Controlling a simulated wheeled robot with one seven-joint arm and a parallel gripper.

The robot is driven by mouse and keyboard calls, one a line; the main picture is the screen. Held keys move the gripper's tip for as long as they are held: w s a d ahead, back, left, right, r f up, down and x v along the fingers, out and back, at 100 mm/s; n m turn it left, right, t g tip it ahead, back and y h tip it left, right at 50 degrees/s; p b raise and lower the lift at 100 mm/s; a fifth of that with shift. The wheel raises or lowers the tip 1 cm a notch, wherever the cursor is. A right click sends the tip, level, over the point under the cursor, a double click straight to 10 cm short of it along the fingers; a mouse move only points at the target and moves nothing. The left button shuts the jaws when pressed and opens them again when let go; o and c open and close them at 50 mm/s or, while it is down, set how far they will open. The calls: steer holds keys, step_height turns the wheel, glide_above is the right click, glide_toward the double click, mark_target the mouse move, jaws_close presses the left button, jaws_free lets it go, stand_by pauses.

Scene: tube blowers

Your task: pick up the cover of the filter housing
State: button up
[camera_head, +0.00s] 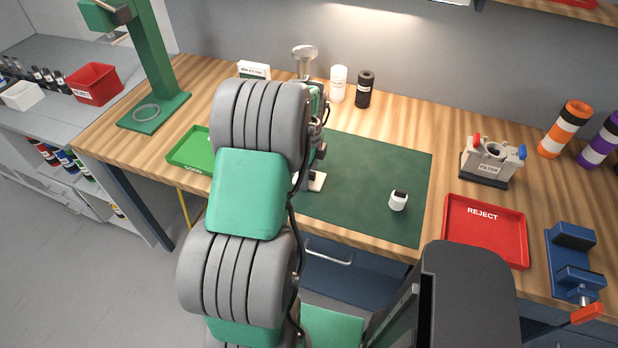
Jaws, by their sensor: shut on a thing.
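The filter housing (484,168) is a pale grey box labelled FILTER on a dark base at the right of the bench. It has a red clip and a blue clip at its sides, and a round dark opening shows on top. My gripper (312,168) is over the left part of the dark green mat, largely hidden behind my arm. It is shut on a pale piece (317,181), which seems to be the cover. Most of this piece is hidden, and I cannot tell whether it touches the mat.
A small white thing with a dark top (398,201) stands on the green mat (380,165). A red REJECT tray (484,252) and a blue vise (572,262) are at the right. A green tray (187,150) is left of my arm. Bottles (364,90) stand at the back.

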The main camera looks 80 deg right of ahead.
steer(key=c, duration=0.6)
